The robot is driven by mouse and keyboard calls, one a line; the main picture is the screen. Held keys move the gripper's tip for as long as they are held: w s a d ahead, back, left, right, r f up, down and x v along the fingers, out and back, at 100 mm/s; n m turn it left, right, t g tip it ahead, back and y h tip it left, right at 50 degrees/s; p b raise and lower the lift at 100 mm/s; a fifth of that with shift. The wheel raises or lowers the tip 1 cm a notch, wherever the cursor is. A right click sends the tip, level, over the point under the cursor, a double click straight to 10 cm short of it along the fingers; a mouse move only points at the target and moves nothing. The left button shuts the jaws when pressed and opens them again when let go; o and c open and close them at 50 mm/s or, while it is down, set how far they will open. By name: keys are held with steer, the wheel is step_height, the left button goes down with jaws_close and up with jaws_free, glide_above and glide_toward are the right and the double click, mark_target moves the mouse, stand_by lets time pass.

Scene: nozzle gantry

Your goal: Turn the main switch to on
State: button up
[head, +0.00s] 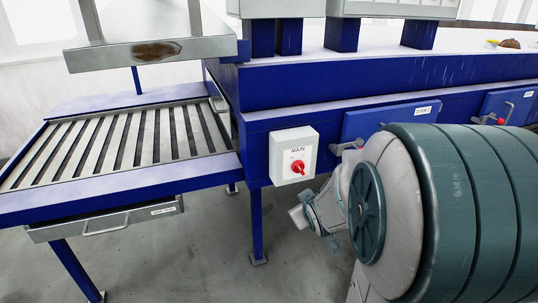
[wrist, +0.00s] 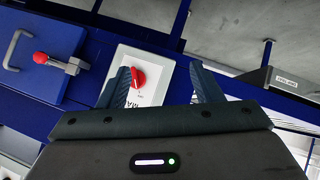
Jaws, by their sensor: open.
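The main switch is a red rotary knob (head: 298,166) on a light grey box (head: 284,143) marked MAIN, fixed to the blue frame. In the wrist view the red knob (wrist: 138,77) shows on its pale box (wrist: 155,92), just beyond the left finger and partly behind it. My gripper (wrist: 165,82) is open and empty, its two dark fingers apart in front of the box. The knob lies nearer the left finger than the middle of the gap. In the head view my arm is right of the box, with the gripper end low beside it. Contact with the knob cannot be told.
Blue doors (head: 387,119) with handles line the frame right of the box. A red-tipped latch (wrist: 55,62) shows in the wrist view. A slatted bed (head: 120,140) and a labelled drawer (head: 105,222) are at left. Open floor lies below the switch box.

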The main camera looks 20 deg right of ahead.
mark_target(300, 169)
steer(key=w+d+f+n+t+y, duration=0.1)
steer(key=w+d+n+t+y, duration=0.15)
steer(key=d+t, duration=0.45)
steer(key=shift+n+t+y, duration=0.35)
steer(key=shift+n+t, duration=0.1)
steer(key=shift+t, duration=0.05)
steer(key=w+p, duration=0.1)
steer(key=w, duration=0.3)
steer(key=w+a+p, duration=0.1)
steer(key=w, duration=0.4)
steer(key=w+p, duration=0.1)
steer(key=w, duration=0.3)
steer(key=shift+w+a, duration=0.3)
steer(key=c, duration=1)
